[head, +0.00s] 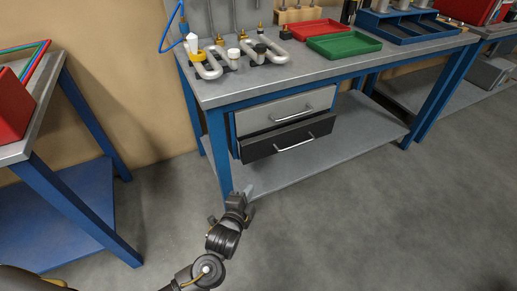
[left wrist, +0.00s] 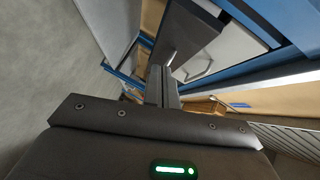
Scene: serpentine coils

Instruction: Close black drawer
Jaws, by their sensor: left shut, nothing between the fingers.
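The black drawer (head: 289,135) is the lower one under the workbench, below a grey drawer (head: 272,112). Its front stands out past the grey drawer's front, so it is partly open. A silver bar handle (head: 296,144) runs across its front. My left gripper (head: 247,190) is below and to the left of the black drawer in the head view, apart from it, near the bench's front leg. Its fingers (left wrist: 161,86) are shut and empty in the left wrist view. A dark panel beyond them there may be the drawer; I cannot tell surely. My right gripper is out of view.
The blue bench leg (head: 218,150) stands just left of the drawers. A grey lower shelf (head: 350,135) lies beneath them. Coiled pipes (head: 240,55), a red tray (head: 303,28) and a green tray (head: 344,44) sit on top. The floor in front is clear.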

